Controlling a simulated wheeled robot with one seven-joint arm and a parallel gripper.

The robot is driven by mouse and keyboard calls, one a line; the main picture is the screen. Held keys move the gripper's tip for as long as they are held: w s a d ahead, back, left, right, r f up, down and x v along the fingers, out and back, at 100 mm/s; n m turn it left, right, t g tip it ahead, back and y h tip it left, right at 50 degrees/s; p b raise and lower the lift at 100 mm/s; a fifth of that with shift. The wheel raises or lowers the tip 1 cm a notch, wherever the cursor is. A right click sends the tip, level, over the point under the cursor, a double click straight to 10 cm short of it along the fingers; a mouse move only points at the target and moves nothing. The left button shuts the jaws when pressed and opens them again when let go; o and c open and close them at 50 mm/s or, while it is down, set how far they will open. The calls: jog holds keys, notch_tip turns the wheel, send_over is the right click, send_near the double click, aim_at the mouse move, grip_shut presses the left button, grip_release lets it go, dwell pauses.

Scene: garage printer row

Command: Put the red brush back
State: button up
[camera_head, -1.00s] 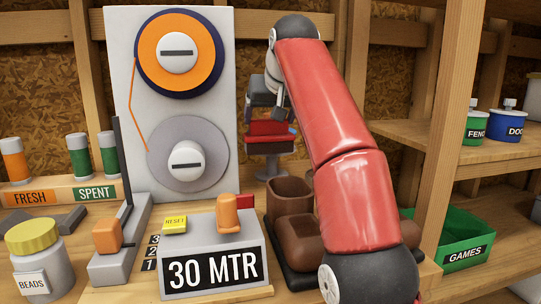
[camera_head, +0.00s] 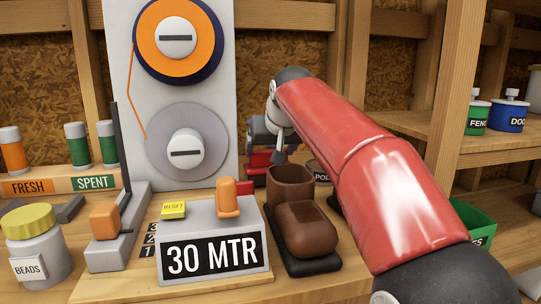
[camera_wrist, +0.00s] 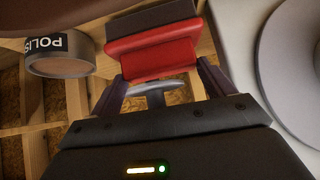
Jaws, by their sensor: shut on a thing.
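The red brush (camera_wrist: 152,55) fills the space between my gripper's fingers (camera_wrist: 160,78) in the wrist view, and the gripper is shut on it. A dark layer lies along its far side. In the head view, my gripper (camera_head: 262,140) is behind the brown boot, beside the grey spool panel, and only a little red of the brush (camera_head: 258,161) shows. My arm and the boot hide much of that area. What lies under the brush cannot be told.
A brown boot (camera_head: 306,226) with a dark sole stands on the bench, with a polish tin (camera_head: 319,170) behind it. The 30 MTR counter box (camera_head: 214,245) is to its left. The grey panel (camera_head: 130,100) stands close by my gripper. A green bin (camera_head: 480,222) is at right.

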jog(key=shift+w+f, duration=0.2)
jog(key=shift+f, duration=0.2)
jog(key=shift+f, duration=0.1)
jog(key=o, duration=1.5)
jog(key=shift+r, duration=0.2)
jog(key=p+v, duration=0.1)
jog(key=v, duration=1.1)
jog(key=shift+f, duration=0.1)
